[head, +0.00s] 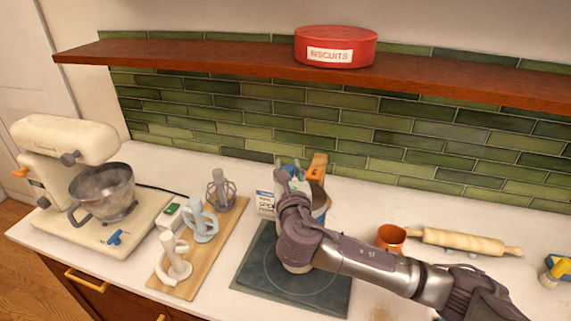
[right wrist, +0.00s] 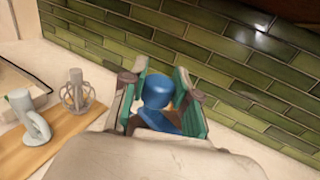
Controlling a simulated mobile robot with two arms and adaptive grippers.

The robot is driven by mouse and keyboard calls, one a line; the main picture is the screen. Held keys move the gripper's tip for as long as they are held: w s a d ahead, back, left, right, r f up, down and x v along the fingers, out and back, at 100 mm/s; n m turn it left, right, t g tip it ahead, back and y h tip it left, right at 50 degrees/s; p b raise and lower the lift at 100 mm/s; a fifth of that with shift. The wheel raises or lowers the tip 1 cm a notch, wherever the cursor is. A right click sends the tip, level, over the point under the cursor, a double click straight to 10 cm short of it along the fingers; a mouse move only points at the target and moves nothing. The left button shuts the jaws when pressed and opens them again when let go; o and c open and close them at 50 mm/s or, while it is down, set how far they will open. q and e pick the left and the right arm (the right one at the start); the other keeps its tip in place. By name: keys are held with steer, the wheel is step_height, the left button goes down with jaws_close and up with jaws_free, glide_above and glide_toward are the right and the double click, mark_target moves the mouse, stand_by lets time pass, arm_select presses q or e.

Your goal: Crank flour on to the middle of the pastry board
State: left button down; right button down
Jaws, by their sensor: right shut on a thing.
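The dark board with a circle marked on it (head: 255,270), which I take for the pastry board, lies flat on the counter below my right arm. Its top looks bare where it shows. My right gripper (head: 291,172) is above the board's back edge. In the right wrist view my right gripper (right wrist: 158,92) is shut on a blue knob (right wrist: 157,90), its green pads at either side. A canister (head: 321,203) with an orange part (head: 317,164) stands behind the gripper, mostly hidden. I cannot tell how the knob joins it. My left gripper is not in view.
A cream stand mixer (head: 65,145) with a steel bowl (head: 103,193) stands at left. Mixer attachments stand on a wooden board (head: 186,284). An orange cup (head: 391,238) and a rolling pin (head: 465,242) lie right. A red biscuit tin (head: 335,47) sits on the shelf (head: 200,55) above.

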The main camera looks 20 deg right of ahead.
steer(key=m+h, duration=0.1)
steer(key=h, duration=0.1)
steer(key=m+g+h+p, duration=0.1)
steer(key=d+m+g+h+p, duration=0.1)
steer(key=h, duration=0.1)
steer(key=shift+w+d+r+m+h, duration=0.1)
steer(key=shift+w+m+h, duration=0.2)
steer(key=shift+m, duration=0.1)
steer(key=m+g+h, duration=0.1)
steer(key=d+m+g+h+p, duration=0.1)
steer(key=h, duration=0.1)
steer(key=shift+m+g, duration=0.3)
steer(key=shift+g, duration=0.1)
steer(key=m+g+h, duration=0.1)
steer(key=d+m+g+h, duration=0.1)
steer(key=g, duration=0.1)
steer(key=shift+m+g+h, duration=0.3)
steer(key=shift+m+h, duration=0.1)
steer(key=shift+s+d+m+g+h, duration=0.1)
steer(key=shift+d+m+g+h, duration=0.2)
steer(key=shift+m+g, duration=0.45)
steer(key=shift+s+d+m+g+h, duration=0.15)
steer(key=shift+m+g+h, duration=0.3)
steer(key=shift+g, duration=0.55)
steer(key=shift+d+m+g+h, duration=0.2)
steer(key=shift+m+g+h, duration=0.15)
steer(key=shift+m+g, duration=0.4)
